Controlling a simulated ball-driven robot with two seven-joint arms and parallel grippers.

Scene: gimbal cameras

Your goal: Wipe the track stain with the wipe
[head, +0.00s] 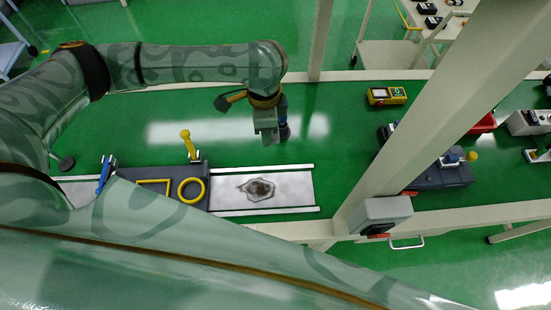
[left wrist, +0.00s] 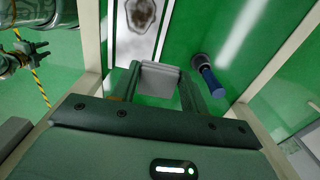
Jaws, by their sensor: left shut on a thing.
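The track stain (head: 258,190) is a dark brown blotch with a grey outline on the pale track (head: 298,187). It also shows at the top of the left wrist view (left wrist: 140,12). My left gripper (head: 268,137) hangs over the green bench, just behind the track and slightly right of the stain. It is shut on the wipe, a light grey block (left wrist: 158,79) between its two fingers in the left wrist view. The wipe appears apart from the stain.
A dark carriage with a yellow ring (head: 191,190) and yellow-topped lever (head: 187,143) sits on the track left of the stain. A blue-handled tool (left wrist: 207,76) stands beside my left gripper. A yellow meter (head: 386,96) lies right; a pale post (head: 437,105) crosses the view.

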